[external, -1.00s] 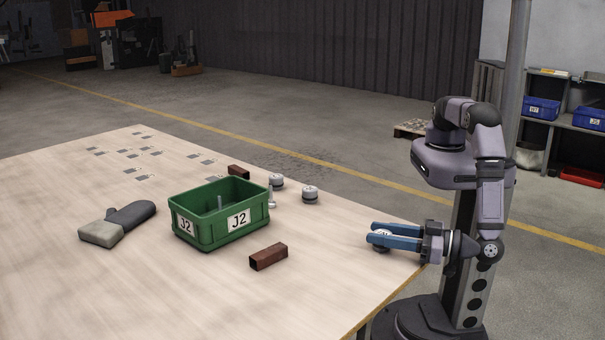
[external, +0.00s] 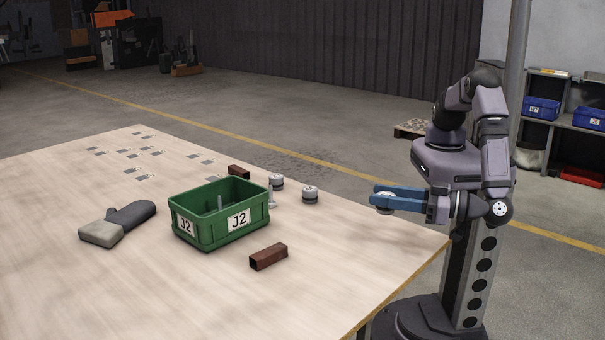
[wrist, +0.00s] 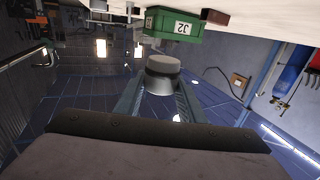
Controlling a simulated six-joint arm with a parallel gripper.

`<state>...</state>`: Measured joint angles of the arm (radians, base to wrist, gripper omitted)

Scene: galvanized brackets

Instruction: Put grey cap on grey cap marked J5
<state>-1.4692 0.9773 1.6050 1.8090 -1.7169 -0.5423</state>
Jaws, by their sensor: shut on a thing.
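My gripper (external: 380,197) is shut on a grey cap (external: 385,210), held in the air above the table's right side. Two more grey caps stand on the table behind the green bin, one on the left (external: 277,182) and one on the right (external: 310,194). I cannot read the marks on them, so I cannot tell which is J5.
Brown square tubes lie in front (external: 268,256) and behind (external: 239,171). A grey glove (external: 118,223) lies left. Flat grey plates (external: 146,177) lie far left. The table's right front is clear.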

